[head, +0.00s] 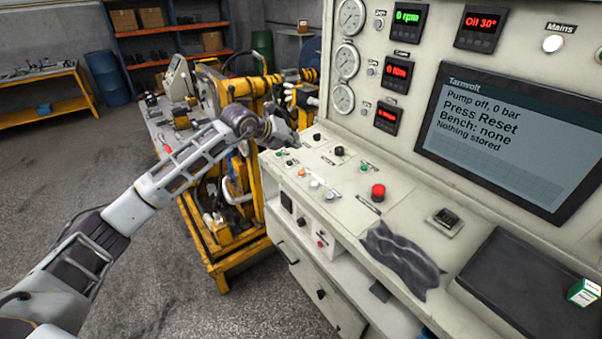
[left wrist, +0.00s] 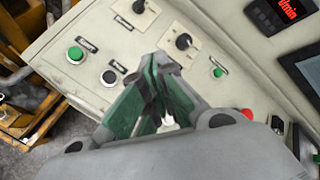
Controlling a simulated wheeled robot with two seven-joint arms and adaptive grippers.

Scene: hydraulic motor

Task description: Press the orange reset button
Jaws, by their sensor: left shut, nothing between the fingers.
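The orange reset button (head: 301,172) is a small round button on the sloping control panel in the head view, in a row with a green button (head: 279,153) and pale buttons (head: 314,183). My left gripper (head: 291,141) is shut and empty, over the far left end of the panel, beyond and above the orange button and apart from it. In the left wrist view its closed fingers (left wrist: 161,66) cover the middle of the panel. The orange button is not visible there and seems hidden behind them. My right gripper is not in view.
Black knobs (head: 339,151), another green button (head: 364,167) and a red mushroom button (head: 378,192) stand close by. The screen (head: 500,135) reads "Pump off, 0 bar", "Press Reset". A dark cloth (head: 400,258) lies on the panel. A yellow machine frame (head: 222,262) stands left.

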